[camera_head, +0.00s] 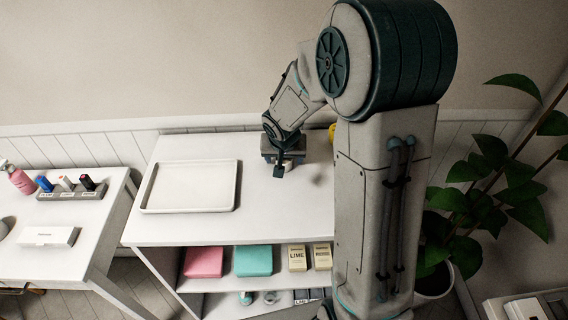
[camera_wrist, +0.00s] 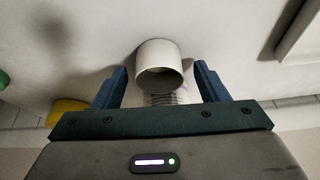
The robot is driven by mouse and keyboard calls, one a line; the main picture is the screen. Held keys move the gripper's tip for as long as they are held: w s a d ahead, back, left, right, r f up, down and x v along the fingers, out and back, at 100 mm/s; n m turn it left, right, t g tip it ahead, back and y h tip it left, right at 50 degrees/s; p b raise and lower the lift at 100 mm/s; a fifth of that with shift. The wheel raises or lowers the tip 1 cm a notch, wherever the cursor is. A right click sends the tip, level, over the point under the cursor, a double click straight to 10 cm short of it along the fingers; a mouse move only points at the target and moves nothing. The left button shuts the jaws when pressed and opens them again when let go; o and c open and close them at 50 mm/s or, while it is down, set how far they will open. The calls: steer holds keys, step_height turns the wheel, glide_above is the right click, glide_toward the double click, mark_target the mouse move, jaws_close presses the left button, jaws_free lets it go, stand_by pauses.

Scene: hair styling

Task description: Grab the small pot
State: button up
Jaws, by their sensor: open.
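The small pot (camera_wrist: 160,49) is a white, round cup with a dark hollow mouth, on the white table top. In the wrist view it lies between the two blue fingers of my gripper (camera_wrist: 161,74), with a gap on each side. In the head view my gripper (camera_head: 281,167) is low over the back right of the table, and a small pale bit by its fingers may be the pot. A pale ribbed piece (camera_wrist: 164,98) shows just below the pot's mouth; I cannot tell whether it belongs to the pot.
A white tray (camera_head: 148,190) lies on the table (camera_head: 262,218) to the left. A yellow object (camera_wrist: 67,109) and a green one (camera_wrist: 3,79) are left of my gripper. Pink (camera_head: 204,262) and teal (camera_head: 253,260) items sit on the shelf below. A plant (camera_head: 490,190) stands right.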

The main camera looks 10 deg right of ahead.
steer(key=c, duration=1.1)
steer(key=shift+r, duration=0.2)
